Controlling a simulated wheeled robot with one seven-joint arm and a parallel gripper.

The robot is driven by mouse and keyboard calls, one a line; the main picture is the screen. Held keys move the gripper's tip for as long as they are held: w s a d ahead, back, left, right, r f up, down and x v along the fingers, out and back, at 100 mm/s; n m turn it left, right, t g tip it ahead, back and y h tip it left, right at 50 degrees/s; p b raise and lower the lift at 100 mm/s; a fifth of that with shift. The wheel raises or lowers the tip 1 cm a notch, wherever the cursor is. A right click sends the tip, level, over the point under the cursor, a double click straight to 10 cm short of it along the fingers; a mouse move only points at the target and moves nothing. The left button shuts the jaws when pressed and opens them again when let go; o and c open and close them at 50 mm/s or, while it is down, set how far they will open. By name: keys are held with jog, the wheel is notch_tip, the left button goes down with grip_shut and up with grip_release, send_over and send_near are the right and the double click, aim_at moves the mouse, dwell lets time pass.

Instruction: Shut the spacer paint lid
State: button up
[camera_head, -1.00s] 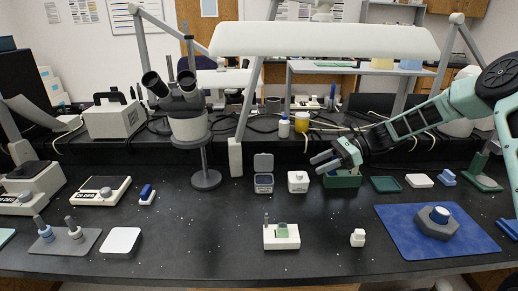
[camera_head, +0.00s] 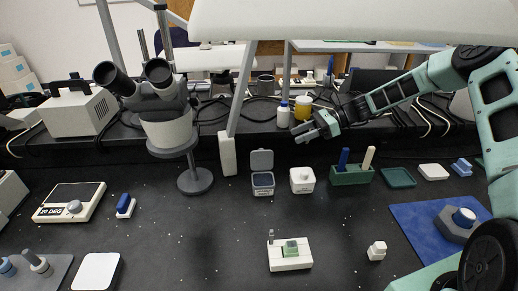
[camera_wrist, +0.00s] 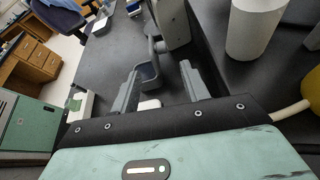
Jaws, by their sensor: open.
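The spacer paint appears to be the small grey-blue pot (camera_head: 263,184) near the back of the black bench, with its grey lid (camera_head: 261,160) standing open, tilted up at the rear. The grey-blue pot also shows in the wrist view (camera_wrist: 148,76), beyond and between my fingers. My gripper (camera_head: 300,132) is open and empty, above and to the right of the raised lid, apart from it. Its two fingers also show spread in the wrist view (camera_wrist: 160,72).
A green holder (camera_head: 352,176) with upright tools is farther right. A microscope (camera_head: 170,125) and a pale post (camera_head: 227,154) stand left. A white bottle (camera_head: 283,115) and yellow container (camera_head: 302,107) stand behind.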

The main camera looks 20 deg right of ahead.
aim_at(260, 151)
jog(key=p+x, duration=0.1)
jog(key=x, duration=1.3)
jog(key=shift+a+p, duration=0.15)
jog(key=shift+p, duration=0.25)
jog(key=shift+w, duration=0.1)
grip_shut()
